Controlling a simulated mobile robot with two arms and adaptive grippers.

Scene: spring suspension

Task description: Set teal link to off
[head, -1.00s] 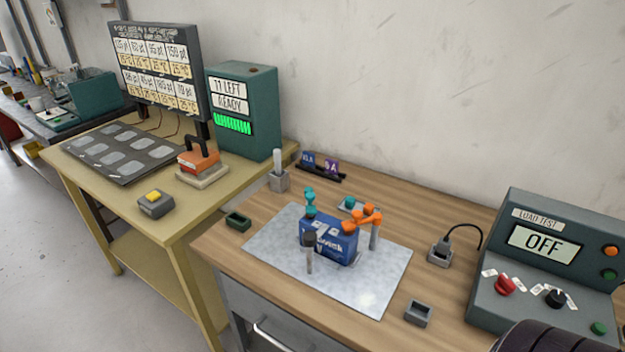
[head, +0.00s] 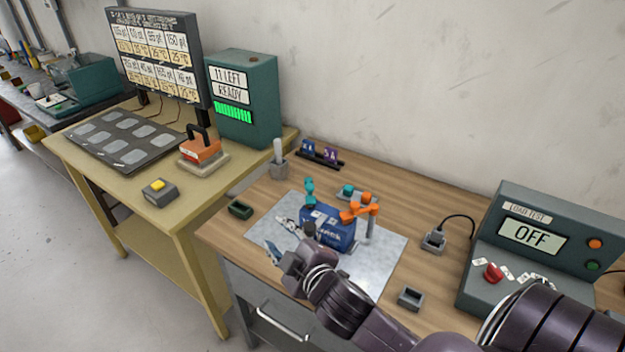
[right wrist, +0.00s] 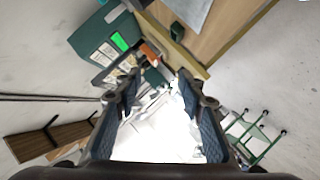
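The teal link (head: 309,190) stands at the left back corner of a blue boxy unit (head: 328,236) on a pale metal plate (head: 391,258). An orange link (head: 360,208) is at the unit's right side, on a grey post. My right gripper (head: 279,239) is in front of and left of the blue unit, apart from the teal link. Its fingers are spread and empty, as the right wrist view (right wrist: 157,88) also shows. My left gripper is not in view.
The load test box (head: 532,233) reads OFF and stands at right, with a red knob (head: 493,272). A small green tray (head: 240,209), grey tray (head: 410,297) and grey socket block (head: 433,240) sit around the plate. A yellow table (head: 190,215) adjoins at left.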

